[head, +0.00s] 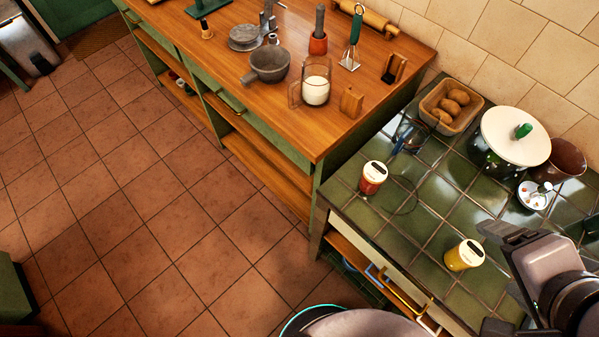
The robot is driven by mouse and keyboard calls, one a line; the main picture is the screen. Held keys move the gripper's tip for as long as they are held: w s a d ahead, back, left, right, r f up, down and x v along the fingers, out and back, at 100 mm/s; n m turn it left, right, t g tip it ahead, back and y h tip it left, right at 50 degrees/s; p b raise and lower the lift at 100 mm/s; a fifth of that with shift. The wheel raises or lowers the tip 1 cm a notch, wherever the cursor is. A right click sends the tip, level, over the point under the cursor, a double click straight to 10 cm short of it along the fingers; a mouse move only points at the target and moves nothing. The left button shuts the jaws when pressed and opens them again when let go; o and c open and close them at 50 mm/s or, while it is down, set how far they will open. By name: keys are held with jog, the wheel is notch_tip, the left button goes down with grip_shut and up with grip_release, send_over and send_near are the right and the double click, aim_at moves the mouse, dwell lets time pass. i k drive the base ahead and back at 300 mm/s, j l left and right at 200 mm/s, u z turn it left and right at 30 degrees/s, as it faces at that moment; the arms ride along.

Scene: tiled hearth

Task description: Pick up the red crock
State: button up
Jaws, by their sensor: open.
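The red crock (372,180) has a white lid with a dark label mark and stands upright on the green tiled hearth top, near its left front corner. A similar yellow crock (464,257) stands to its right, nearer the front edge. My gripper (503,233) is at the right, above the tiles and beyond the yellow crock from the red one. It is open, with nothing visible in it, and well apart from the red crock. Part of its fingers is hard to make out at this angle.
A basket of potatoes (473,122), a large pot with a white lid (517,136), a brown bowl (566,158) and a small white dish (531,197) line the back. A wooden counter (231,85) adjoins at left.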

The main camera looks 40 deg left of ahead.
aim_at(374, 173)
jog(key=k+j+u, duration=0.1)
jog(key=u, duration=0.4)
jog(key=j+u, duration=0.1)
jog(key=u, duration=0.4)
jog(key=l+u, duration=0.5)
jog(key=l, duration=0.15)
jog(key=i+j+z, duration=0.25)
jog(key=j+z, duration=0.3)
jog(key=i+j, duration=0.1)
jog(key=j, duration=0.6)
jog(key=i+j+u, duration=0.1)
jog(key=j, duration=0.2)
